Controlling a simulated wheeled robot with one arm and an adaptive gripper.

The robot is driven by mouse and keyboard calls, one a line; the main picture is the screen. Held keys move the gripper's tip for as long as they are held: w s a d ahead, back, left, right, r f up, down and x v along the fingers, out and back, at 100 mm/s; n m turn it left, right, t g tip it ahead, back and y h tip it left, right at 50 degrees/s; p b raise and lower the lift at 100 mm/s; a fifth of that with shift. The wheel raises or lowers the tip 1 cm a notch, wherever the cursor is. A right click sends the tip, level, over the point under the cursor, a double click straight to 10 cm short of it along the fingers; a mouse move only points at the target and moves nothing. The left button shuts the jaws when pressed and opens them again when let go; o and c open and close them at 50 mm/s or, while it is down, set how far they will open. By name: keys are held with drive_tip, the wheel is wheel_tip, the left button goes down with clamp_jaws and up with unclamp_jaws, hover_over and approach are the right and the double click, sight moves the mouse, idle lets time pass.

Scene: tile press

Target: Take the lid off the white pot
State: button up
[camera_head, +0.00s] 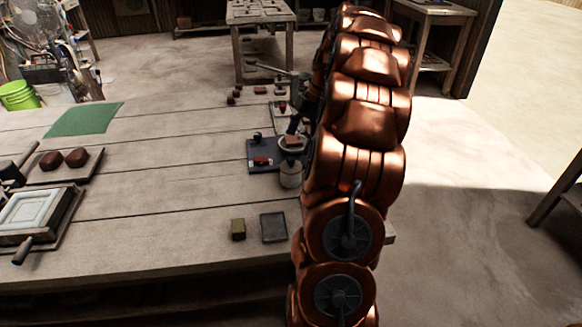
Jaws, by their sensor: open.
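A small off-white pot (291,175) stands on the table just left of my copper arm. Its top is small in the view, and I cannot clearly make out the lid. A pale round dish (293,144) with something brown in it shows directly behind the pot. My gripper (298,122) shows only partly, as a dark and copper shape at the arm's left edge above the dish. Its fingers look apart from the pot. The rest of it is hidden behind my arm, and I see nothing held.
A dark tray (259,165) with a red item lies left of the pot. A tile press (35,212) and a green mat (84,119) are at left. The table's middle is clear.

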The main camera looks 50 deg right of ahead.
sight(292, 158)
drive_tip(key=shift+x, duration=3.35)
drive_tip(key=shift+c, duration=0.2)
drive_tip(key=shift+r, duration=0.1)
drive_tip(key=c, duration=1)
